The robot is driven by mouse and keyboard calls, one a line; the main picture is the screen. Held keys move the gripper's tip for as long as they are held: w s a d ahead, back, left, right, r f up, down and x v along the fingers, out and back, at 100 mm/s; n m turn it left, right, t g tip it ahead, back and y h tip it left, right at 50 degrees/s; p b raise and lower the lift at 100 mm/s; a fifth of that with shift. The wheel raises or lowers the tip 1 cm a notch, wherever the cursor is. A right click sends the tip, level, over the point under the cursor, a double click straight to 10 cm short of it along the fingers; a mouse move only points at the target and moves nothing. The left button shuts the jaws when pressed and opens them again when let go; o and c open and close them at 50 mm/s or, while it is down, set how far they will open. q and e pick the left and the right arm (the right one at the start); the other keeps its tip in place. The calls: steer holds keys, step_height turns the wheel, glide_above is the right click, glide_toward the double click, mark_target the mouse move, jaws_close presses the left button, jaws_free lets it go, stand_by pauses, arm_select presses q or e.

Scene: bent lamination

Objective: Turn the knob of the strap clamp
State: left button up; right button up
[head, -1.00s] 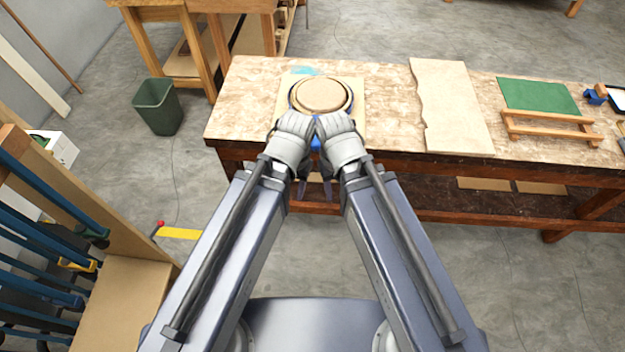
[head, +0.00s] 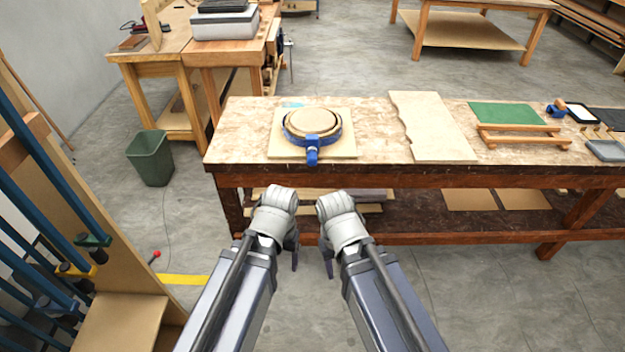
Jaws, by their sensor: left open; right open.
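The blue strap clamp (head: 312,142) is wrapped around a round wooden lamination (head: 311,122) on a square board (head: 342,147) near the workbench's left end. Its blue knob (head: 312,157) points toward me at the bench's front edge. My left gripper (head: 294,262) and my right gripper (head: 328,264) are both open and empty. They are side by side, in front of the bench and apart from the clamp.
The workbench (head: 375,110) also bears a wavy-edged board (head: 432,125), a green mat (head: 505,113) and a small wooden rack (head: 525,137). A green bin (head: 150,158) stands on the floor at left. A rack of blue bar clamps (head: 50,195) is at the left edge.

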arm_select(q)
steer(key=w+a+f+n+b, duration=0.1)
steer(key=w+a+f+b, duration=0.15)
steer(key=f+b, duration=0.5)
steer(key=w+a+f+n+b, duration=0.1)
steer(key=a+f+b, duration=0.2)
steer(key=f+b, duration=0.45)
steer(key=w+a+f+n+t+y+b, duration=0.25)
steer(key=w+a+f+b, duration=0.25)
steer(key=w+f+b, duration=0.25)
steer(key=w+a+r+n+t+y, duration=0.1)
steer(key=w+r+t, duration=0.15)
steer(key=w, duration=0.25)
steer(key=w+r+n+t+y, duration=0.1)
steer(key=w+r+t+y, duration=0.1)
steer(key=w+t, duration=0.15)
steer(key=m+t+h, duration=0.3)
steer(key=t+h, duration=0.3)
steer(key=t, duration=0.4)
glide_toward(312, 163)
steer(key=w, duration=0.3)
steer(key=shift+g, duration=0.25)
steer(key=shift+w+r, duration=0.2)
steer(key=shift+w, duration=3.6)
